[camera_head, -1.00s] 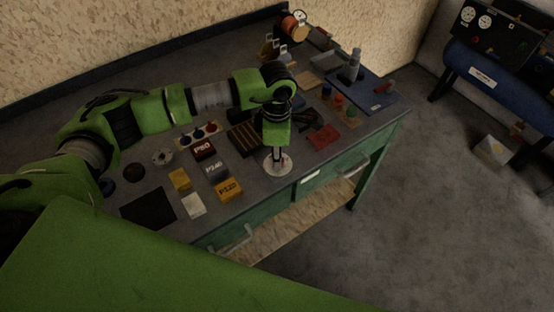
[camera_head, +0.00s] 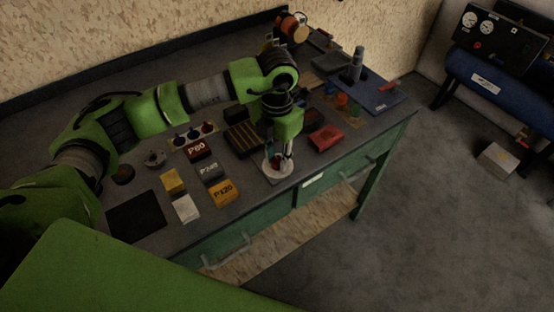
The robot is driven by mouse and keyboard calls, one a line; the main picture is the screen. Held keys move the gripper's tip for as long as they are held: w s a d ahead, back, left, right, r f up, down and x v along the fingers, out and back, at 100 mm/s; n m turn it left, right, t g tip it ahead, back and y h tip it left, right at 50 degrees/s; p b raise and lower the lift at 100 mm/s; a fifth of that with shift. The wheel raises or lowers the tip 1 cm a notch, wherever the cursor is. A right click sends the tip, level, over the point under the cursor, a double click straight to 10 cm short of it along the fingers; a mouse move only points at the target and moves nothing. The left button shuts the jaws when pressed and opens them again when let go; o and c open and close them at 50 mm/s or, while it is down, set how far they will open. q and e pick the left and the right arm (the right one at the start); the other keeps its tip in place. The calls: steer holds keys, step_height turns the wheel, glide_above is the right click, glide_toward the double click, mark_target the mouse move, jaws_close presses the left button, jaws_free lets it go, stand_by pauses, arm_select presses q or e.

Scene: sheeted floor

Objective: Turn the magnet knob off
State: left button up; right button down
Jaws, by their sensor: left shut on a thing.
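My left gripper (camera_head: 279,160) points down at the front edge of the workbench, at the round whitish magnet base (camera_head: 267,171). The gripper and wrist partly hide the base. My right gripper is not in view.
The workbench top (camera_head: 150,182) carries sandpaper blocks, such as the P120 block (camera_head: 224,191), left of the gripper. A red box (camera_head: 326,137) lies close on the right. A blue board (camera_head: 385,101) with bottles is further right. A blue compressor stands on the floor.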

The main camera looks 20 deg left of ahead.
mark_target(277, 161)
arm_select(q)
steer(key=shift+n+b, duration=0.4)
steer(key=shift+n, duration=0.6)
steer(key=o, duration=1.1)
steer(key=shift+o, duration=0.2)
step_height(277, 161, up, 12)
